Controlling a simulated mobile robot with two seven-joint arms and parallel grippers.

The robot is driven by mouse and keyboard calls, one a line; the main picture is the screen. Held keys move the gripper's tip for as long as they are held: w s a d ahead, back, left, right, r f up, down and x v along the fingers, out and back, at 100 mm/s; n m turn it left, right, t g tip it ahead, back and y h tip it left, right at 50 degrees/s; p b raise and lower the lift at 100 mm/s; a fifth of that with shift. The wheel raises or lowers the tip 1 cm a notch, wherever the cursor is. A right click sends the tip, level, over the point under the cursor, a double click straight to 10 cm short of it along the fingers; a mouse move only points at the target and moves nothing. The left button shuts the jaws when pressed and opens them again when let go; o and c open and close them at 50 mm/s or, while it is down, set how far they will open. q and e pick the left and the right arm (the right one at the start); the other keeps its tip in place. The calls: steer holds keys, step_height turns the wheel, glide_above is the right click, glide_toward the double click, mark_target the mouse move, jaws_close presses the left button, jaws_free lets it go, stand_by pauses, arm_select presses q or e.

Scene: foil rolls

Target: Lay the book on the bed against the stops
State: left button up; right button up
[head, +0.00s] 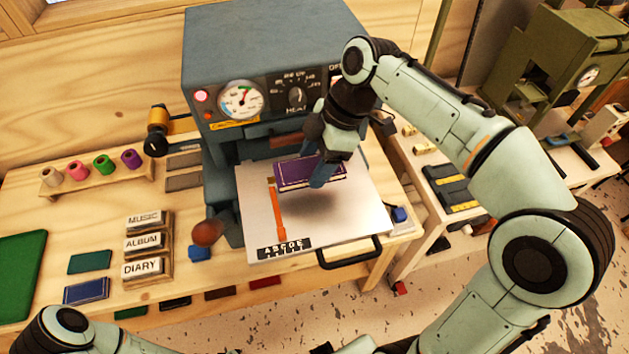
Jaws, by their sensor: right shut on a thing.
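A purple book (295,173) with pale page edges is in my right gripper (322,172), which is shut on it at its right part. The book is above the white bed (352,219) of the grey press, with a soft shadow below it on the bed; it looks clear of the surface.
The press (265,60) with gauge and dial rises behind the bed. A black handle (350,254) sticks out at the bed's front. Foil rolls (105,165) stand on a rack at left, with word blocks (145,245) and colour swatches (87,290) nearer. A blue block (400,214) sits at right.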

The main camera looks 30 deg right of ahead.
arm_select(q)
steer(key=shift+s+f+b, duration=0.35)
steer(key=shift+s+f, duration=0.05)
steer(key=shift+f, duration=0.15)
arm_select(e)
steer(key=shift+f, duration=2.8)
arm_select(q)
steer(key=shift+f, duration=0.1)
arm_select(e)
steer(key=shift+w+f, duration=0.1)
steer(key=shift+f, duration=0.05)
steer(key=o, duration=1.1)
steer(key=shift+r, duration=0.3)
steer(key=p+v, duration=0.2)
steer(key=v, duration=0.9)
steer(key=shift+d+r, duration=0.25)
steer(key=shift+r, duration=0.05)
arm_select(q)
steer(key=w+r, duration=0.2)
steer(key=shift+r, duration=0.4)
